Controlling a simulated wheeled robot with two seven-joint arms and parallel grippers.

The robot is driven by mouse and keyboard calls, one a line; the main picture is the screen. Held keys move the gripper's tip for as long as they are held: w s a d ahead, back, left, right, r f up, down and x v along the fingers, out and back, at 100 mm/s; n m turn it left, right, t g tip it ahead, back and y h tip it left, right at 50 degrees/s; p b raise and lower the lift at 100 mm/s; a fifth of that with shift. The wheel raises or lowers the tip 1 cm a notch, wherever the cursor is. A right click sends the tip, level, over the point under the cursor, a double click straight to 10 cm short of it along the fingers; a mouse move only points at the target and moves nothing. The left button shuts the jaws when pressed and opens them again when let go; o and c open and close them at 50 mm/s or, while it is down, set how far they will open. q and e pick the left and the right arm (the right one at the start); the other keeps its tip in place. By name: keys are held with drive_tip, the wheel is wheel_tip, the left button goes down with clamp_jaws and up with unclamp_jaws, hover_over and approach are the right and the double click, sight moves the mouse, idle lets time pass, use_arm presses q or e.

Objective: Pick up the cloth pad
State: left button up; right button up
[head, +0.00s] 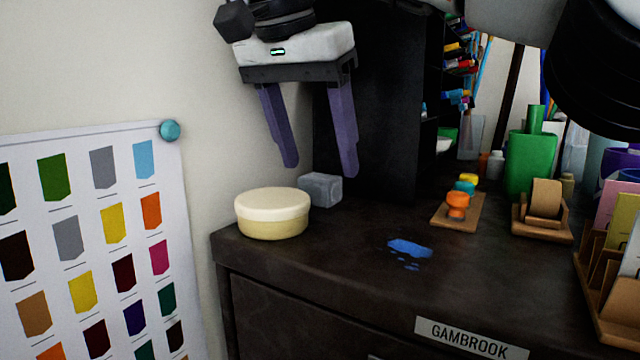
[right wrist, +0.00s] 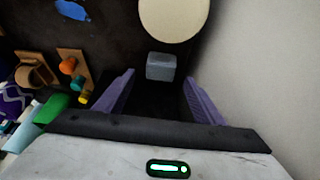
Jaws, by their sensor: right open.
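A small grey block, which looks like the cloth pad (head: 320,189), lies on the dark cabinet top near the wall, behind a round cream tub. It also shows in the right wrist view (right wrist: 161,66), just beyond and between the fingertips. My right gripper (head: 320,170) has purple fingers pointing down, open and empty. In the head view its fingertips hang just above the pad, apparently not touching it. My left gripper is not in view.
The cream lidded tub (head: 272,215) stands close in front of the pad. A blue spill (head: 409,248) lies to the right. A wooden rack with small coloured pots (head: 458,206) and a green bottle (head: 530,160) stand further right. A black shelf (head: 375,110) rises behind.

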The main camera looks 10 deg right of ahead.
drive_tip(key=shift+x, duration=1.4)
drive_tip(key=shift+s+a, duration=0.1)
drive_tip(key=c, duration=1.1)
drive_tip(key=shift+s+r, duration=0.35)
drive_tip(key=s+r, duration=0.2)
drive_tip(key=s, duration=0.2)
drive_tip(key=s+r, duration=0.3)
drive_tip(key=s, duration=0.2)
drive_tip(key=s+r+b, duration=0.1)
drive_tip(key=s+r, duration=0.1)
drive_tip(key=s, duration=0.2)
drive_tip(key=shift+s+r, duration=0.15)
drive_tip(key=shift+s, duration=0.05)
